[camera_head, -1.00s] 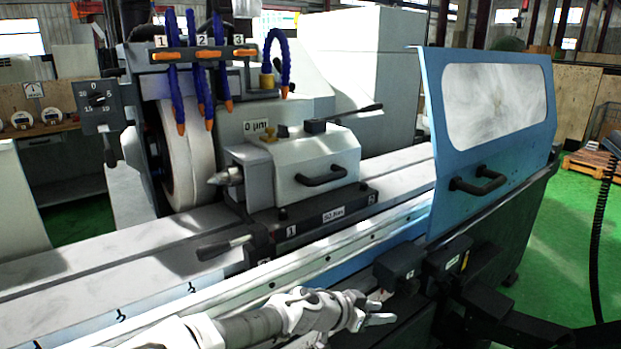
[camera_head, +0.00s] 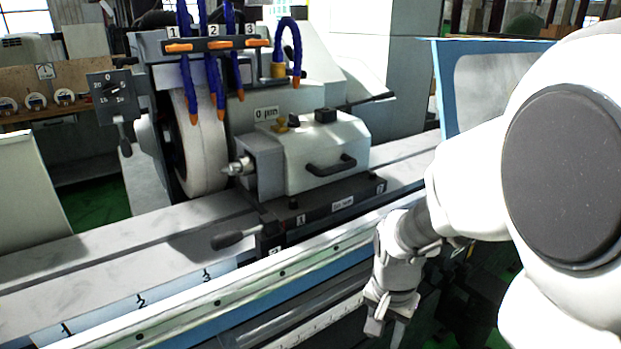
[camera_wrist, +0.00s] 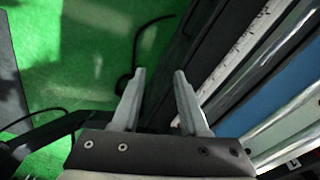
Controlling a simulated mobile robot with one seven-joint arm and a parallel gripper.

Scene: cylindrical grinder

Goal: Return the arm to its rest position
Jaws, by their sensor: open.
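My arm fills the right side of the head view, its large white joint close to the camera. My gripper (camera_head: 386,330) hangs downward in front of the grinder's front rail. In the wrist view its two grey fingers (camera_wrist: 160,95) are apart with nothing between them. They point over the green floor (camera_wrist: 75,45) beside the machine's edge. The gripper touches nothing that I can see.
The cylindrical grinder spans the head view, with its grinding wheel (camera_head: 202,150), white tailstock housing (camera_head: 325,150) and table (camera_head: 120,245). The blue guard (camera_head: 441,85) is partly hidden behind my arm. A black cable (camera_wrist: 134,60) lies on the floor.

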